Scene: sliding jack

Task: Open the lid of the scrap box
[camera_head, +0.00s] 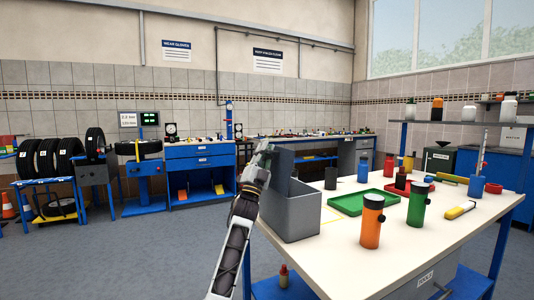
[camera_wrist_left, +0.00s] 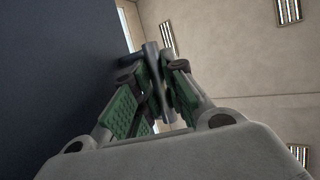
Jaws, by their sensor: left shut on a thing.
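The scrap box (camera_head: 293,212) is a grey box at the left end of the white workbench. Its dark grey lid (camera_head: 282,170) stands up, roughly upright, at the box's left side, and the box top looks open. My left gripper (camera_head: 265,150) is at the lid's upper edge. In the left wrist view my left gripper (camera_wrist_left: 162,90) is shut on a grey bar (camera_wrist_left: 152,62), seemingly the lid's handle; the fingers partly hide it. The dark lid face (camera_wrist_left: 55,75) fills the left of that view. The box's inside is hidden. My right gripper is not in view.
On the workbench (camera_head: 335,270), an orange bottle (camera_head: 371,222), a green bottle (camera_head: 418,204), a green tray (camera_head: 355,203) and a dark cup (camera_head: 331,178) stand right of the box. A shelf (camera_head: 460,123) rises at the right. Open floor (camera_head: 140,255) lies at the left.

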